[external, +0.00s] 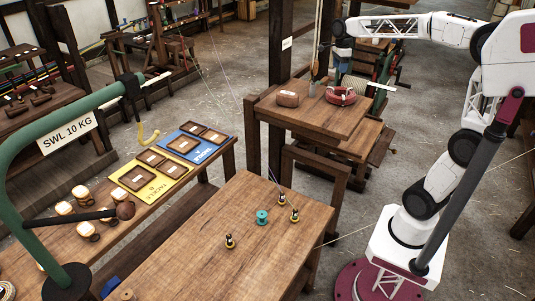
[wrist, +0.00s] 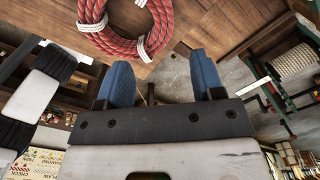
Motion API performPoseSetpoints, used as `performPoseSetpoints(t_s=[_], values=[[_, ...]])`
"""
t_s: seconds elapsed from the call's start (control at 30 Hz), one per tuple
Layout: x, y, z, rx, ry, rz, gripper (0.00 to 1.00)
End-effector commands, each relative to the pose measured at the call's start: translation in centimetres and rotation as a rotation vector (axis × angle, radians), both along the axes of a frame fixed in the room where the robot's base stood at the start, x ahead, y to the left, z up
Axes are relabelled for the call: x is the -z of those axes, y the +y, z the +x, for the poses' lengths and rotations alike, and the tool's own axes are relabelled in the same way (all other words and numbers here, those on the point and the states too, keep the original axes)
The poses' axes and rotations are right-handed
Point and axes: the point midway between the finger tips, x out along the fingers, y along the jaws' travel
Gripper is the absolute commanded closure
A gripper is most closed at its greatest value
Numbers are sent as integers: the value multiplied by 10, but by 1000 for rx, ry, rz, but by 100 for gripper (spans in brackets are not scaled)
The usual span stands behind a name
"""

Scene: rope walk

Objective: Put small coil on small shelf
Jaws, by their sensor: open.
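A red rope coil with white bindings (external: 348,99) lies on the upper wooden top of the stand (external: 300,117) at the back centre. It is the only rope ring I make out clearly on that top; whether it is the small coil I cannot tell. In the wrist view the coil (wrist: 112,43) is at the top, beyond my fingertips, partly cut off by the frame. My gripper (external: 341,76) hangs just above the coil in the external view. In the wrist view its blue fingers (wrist: 160,62) are apart with nothing between them. A lower wooden shelf (external: 362,140) sits below the stand's top; no shelf is labelled small.
A brown block-like item (external: 288,99) lies left of the coil, and a small grey upright item (external: 312,90) stands between them. A wooden post (external: 281,60) rises behind. The front table (external: 205,245) holds small spools. A green hooked arm (external: 60,105) stands at left.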

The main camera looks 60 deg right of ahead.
Motion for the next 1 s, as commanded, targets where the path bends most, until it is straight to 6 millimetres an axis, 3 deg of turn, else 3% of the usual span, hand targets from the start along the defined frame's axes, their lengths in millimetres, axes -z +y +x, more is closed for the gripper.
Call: performPoseSetpoints(t_s=[0.17, 0.37, 0.7, 1.0], values=[[3, 16, -9, -100, -10, -6, 39], [14, 53, -33, -365, -32, -20, 39], [49, 129, -98, -996, -77, -74, 39], [90, 183, -162, -1558, -101, -143, 39]])
